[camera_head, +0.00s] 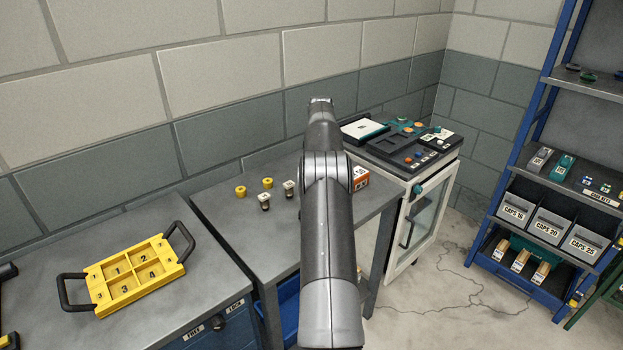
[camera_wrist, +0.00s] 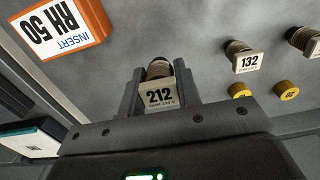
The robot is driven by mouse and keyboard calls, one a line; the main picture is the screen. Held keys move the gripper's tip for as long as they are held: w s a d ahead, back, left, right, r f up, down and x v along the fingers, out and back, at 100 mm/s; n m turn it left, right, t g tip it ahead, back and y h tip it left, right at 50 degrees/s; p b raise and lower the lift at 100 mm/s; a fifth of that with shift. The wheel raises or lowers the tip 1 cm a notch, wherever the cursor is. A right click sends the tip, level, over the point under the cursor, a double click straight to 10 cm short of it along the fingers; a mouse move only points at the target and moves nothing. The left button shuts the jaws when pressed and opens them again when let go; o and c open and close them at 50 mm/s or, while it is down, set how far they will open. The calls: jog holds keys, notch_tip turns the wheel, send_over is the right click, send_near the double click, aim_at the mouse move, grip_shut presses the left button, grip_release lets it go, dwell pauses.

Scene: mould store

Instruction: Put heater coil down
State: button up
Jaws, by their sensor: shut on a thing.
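The coil sits between the two fingers, over the grey bench top. I cannot tell whether it touches the bench. In the head view my arm hides the gripper and this coil. A further tagged coil (camera_wrist: 313,42) is at the right edge; two standing coils show in the head view (camera_head: 264,201) (camera_head: 289,189).
Two yellow caps (camera_head: 240,191) (camera_head: 267,183) stand by the coils. An orange-and-white insert box (camera_wrist: 62,27) is close to the gripper. A yellow numbered tray (camera_head: 125,274) lies on the left bench. A cabinet with a dark top (camera_head: 408,150) stands right; bench front (camera_head: 245,245) is clear.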

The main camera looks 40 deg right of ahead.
jog(key=w+f, duration=0.1)
jog(key=w+a+f, duration=0.1)
jog(key=w, duration=0.1)
jog(key=shift+a, duration=0.1)
jog(key=shift+f, duration=1.9)
jog(key=shift+f, duration=0.15)
jog(key=o, duration=1)
